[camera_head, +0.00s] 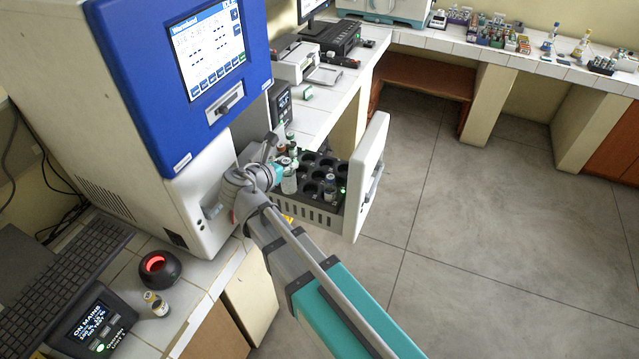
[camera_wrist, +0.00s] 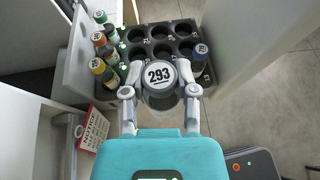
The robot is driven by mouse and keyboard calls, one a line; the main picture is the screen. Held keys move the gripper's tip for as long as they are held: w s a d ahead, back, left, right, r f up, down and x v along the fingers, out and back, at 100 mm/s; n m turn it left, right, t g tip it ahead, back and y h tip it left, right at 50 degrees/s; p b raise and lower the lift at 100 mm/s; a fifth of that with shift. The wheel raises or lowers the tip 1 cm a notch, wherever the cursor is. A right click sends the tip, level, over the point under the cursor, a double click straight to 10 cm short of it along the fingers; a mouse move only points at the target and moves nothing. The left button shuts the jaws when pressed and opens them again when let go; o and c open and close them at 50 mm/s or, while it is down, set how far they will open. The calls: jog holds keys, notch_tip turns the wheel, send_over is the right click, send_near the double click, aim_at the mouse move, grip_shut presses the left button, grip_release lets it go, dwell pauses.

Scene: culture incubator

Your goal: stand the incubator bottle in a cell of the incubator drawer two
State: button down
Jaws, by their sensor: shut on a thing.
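The incubator bottle is clear, with a white cap (camera_wrist: 159,75) marked 293. My gripper (camera_wrist: 161,92) is shut on it, one finger on each side. In the head view the bottle (camera_head: 289,182) hangs about upright at the near left part of the open drawer (camera_head: 318,214). The drawer has a dark rack of round cells, several of them empty in the wrist view (camera_wrist: 160,32). The bottle's base is hidden, so I cannot tell whether it is inside a cell. No drawer number is readable.
Bottles with green and orange caps (camera_wrist: 97,66) fill cells along the rack's left side in the wrist view. The white drawer front (camera_head: 366,180) rises beside the rack. A small bottle (camera_head: 156,303) stands on the counter.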

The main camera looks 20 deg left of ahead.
jog(key=w+d+f+m+h+b, duration=0.1)
jog(key=w+d, duration=0.2)
jog(key=w, duration=1.3)
jog(key=shift+f, duration=0.1)
notch_tip(320, 180, down, 6)
jog(key=b, duration=0.6)
jog(key=shift+f, duration=0.2)
jog(key=shift+f+b, duration=1.75)
jog(key=shift+b, duration=0.25)
jog(key=shift+f, duration=0.2)
jog(key=shift+c, duration=2)
grip_release()
